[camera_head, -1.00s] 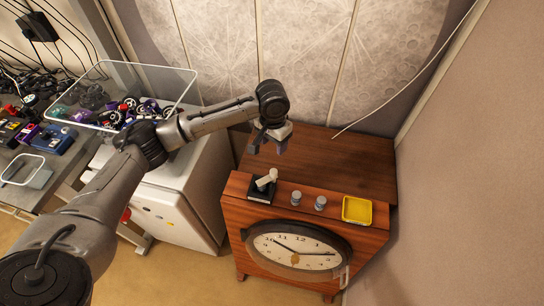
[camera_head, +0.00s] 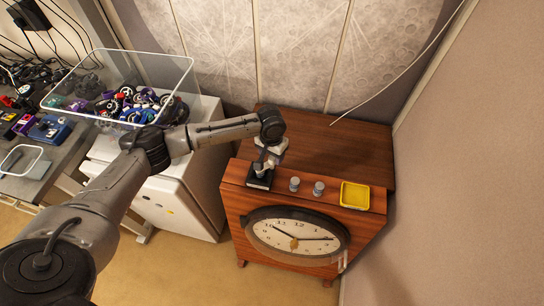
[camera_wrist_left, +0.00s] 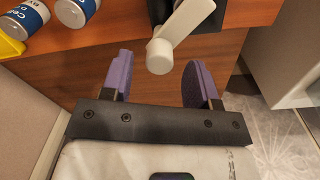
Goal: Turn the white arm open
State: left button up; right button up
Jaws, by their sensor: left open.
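The white arm (camera_wrist_left: 185,27) is a short lever with a round knob end on a black square base (camera_head: 260,179), set on top of the wooden clock cabinet at its front left. In the wrist view the lever slants, its knob toward my fingers. My left gripper (camera_wrist_left: 158,85) is open, its two purple pads on either side of the knob and a little short of it, not visibly touching. In the head view my left gripper (camera_head: 266,163) is just above the black base and covers most of the lever. My right gripper is not in view.
Two small cylinders (camera_head: 294,184) and a yellow tray (camera_head: 355,195) stand right of the lever on the cabinet (camera_head: 340,160). A clock face (camera_head: 295,236) is on its front. A white cabinet (camera_head: 165,190) and a clear bin of parts (camera_head: 165,73) are to the left.

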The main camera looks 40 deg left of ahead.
pick_arm(q)
jog(key=shift+f, duration=0.85)
jog(key=c, duration=0.9)
